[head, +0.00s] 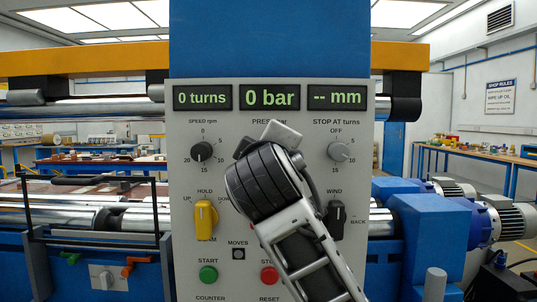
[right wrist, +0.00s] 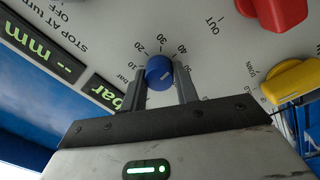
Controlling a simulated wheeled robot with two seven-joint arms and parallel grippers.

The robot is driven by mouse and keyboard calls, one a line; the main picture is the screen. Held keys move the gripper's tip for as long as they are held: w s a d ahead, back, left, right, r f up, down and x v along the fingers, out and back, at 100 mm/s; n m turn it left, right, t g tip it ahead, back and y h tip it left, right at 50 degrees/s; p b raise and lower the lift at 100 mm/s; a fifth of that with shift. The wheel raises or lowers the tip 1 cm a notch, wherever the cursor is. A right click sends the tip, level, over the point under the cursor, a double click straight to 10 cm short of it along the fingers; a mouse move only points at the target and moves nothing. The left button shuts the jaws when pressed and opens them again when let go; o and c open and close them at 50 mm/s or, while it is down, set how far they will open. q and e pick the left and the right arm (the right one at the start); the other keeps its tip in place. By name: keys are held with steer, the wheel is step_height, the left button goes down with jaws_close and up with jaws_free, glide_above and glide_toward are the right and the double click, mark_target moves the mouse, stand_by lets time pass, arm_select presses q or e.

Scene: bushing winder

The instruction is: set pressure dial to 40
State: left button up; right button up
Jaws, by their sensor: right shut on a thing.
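The pressure dial is a blue round knob (right wrist: 159,72) with a pale mark on its face, seen in the right wrist view. Printed numbers such as 20, 30 and 40 ring it; the mark is too small to read exactly. My right gripper (right wrist: 160,84) is shut on the knob, one finger on each side. In the head view the right gripper (head: 263,140) and wrist cover the knob on the panel (head: 185,260). The pressure display (head: 270,97) reads 0 bar. My left gripper is not in view.
The speed knob (head: 202,152) and stop-at knob (head: 340,151) flank the gripper. Below are a yellow switch (head: 204,219), a black wind switch (head: 336,218), a green start button (head: 208,274) and a red button (head: 269,275). A red knob (right wrist: 275,12) shows in the wrist view.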

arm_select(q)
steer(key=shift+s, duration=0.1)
arm_select(e)
steer(key=shift+m, duration=0.5)
steer(key=o, duration=1)
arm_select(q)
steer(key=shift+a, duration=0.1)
arm_select(e)
steer(key=shift+s, duration=0.15)
arm_select(q)
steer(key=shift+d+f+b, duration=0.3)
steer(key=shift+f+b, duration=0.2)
steer(key=shift+b, duration=1.05)
arm_select(e)
steer(key=shift+s+a+f, duration=0.1)
steer(key=shift+s, duration=3.85)
steer(key=shift+s+a+f, duration=0.1)
steer(key=shift+s, duration=3.8)
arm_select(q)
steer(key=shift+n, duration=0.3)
